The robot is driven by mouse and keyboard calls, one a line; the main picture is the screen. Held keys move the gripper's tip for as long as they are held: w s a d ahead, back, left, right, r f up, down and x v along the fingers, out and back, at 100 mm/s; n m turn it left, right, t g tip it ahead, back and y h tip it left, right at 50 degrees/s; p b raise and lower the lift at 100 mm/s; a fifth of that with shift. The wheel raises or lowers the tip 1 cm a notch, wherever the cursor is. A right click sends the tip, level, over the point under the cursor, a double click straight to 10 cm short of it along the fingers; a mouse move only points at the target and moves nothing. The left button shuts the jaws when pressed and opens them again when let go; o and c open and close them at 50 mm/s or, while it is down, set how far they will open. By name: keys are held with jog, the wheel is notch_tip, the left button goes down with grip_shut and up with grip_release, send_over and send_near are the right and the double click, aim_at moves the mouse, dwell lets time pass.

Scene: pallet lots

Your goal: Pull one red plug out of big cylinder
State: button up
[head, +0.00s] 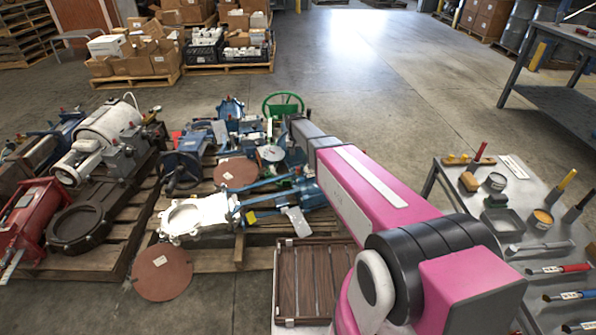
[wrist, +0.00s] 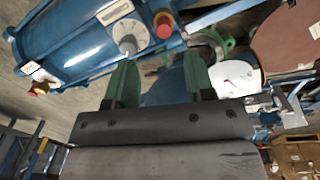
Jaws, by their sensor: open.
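The big blue cylinder (wrist: 95,35) lies across the upper left of the wrist view. One red plug (wrist: 164,24) sticks out near its right end, beside a round grey fitting. Another red plug (wrist: 38,88) is at its lower left end. My gripper (wrist: 161,72) is open, its two green fingers wide apart with nothing held between them. The fingertips point toward the cylinder's right end, and the first plug appears beyond them, apart from both. In the head view my arm reaches to the machine parts on the pallets, and I cannot make out my gripper there.
Pallets (head: 115,235) carry valves, a white cylinder (head: 105,125) and red-brown discs (head: 162,272). A green handwheel (head: 283,104) rises near my arm's far end. A tool table (head: 535,220) stands at right.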

aim_at(298, 167)
jog(key=shift+w+a+f, duration=0.1)
jog(key=shift+w+a, duration=0.2)
jog(key=shift+w, duration=0.05)
jog(key=shift+f, duration=0.15)
jog(key=shift+d+f, duration=0.2)
jog(key=shift+f, duration=2)
jog(key=shift+d+f, duration=0.15)
jog(key=shift+f, duration=2)
grip_shut()
jog(key=shift+r, duration=0.3)
